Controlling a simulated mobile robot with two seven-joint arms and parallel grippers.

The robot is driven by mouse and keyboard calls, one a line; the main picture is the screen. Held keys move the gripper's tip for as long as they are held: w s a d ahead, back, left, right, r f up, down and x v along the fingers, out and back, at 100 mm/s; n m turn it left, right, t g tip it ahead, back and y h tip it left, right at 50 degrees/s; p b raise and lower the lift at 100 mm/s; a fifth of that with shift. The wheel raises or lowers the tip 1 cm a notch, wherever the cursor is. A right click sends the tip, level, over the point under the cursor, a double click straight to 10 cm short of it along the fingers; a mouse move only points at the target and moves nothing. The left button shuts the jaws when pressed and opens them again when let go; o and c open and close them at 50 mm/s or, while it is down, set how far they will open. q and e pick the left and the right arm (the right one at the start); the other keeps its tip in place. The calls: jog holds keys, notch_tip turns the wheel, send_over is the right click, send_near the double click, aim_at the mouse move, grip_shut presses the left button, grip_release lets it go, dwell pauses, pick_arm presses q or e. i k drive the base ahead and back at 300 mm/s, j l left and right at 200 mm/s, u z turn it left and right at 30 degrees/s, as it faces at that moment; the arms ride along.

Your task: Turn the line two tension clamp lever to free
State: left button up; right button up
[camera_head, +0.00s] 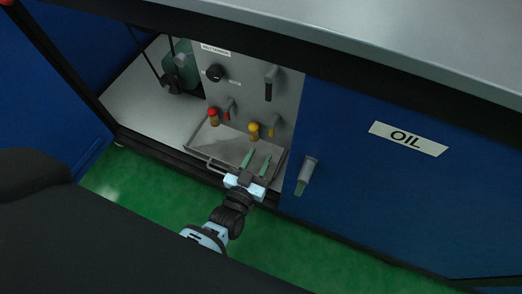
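Inside the open bay, a grey panel (245,80) carries a grey lever (271,82) with a dark lower end, hanging down at the upper right. Two smaller levers hang lower, one with a red end (227,113) and one with a yellow end (273,127). I cannot read which of these is the line two tension clamp lever. My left gripper (256,161) reaches up from below, in front of the tray and below the yellow-ended lever. Its two green-tipped fingers are apart with nothing seen between them. My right gripper is not in view.
A black knob (214,73) sits under a "BELT TENSION" label (216,50). A red-topped piece (213,117) and a yellow-topped piece (253,131) stand by a grey tray (205,150). A blue door marked "OIL" (408,139) with a handle (306,172) lies right. Green floor (160,205) is below.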

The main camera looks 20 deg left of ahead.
aim_at(270, 76)
jog(key=k, duration=1)
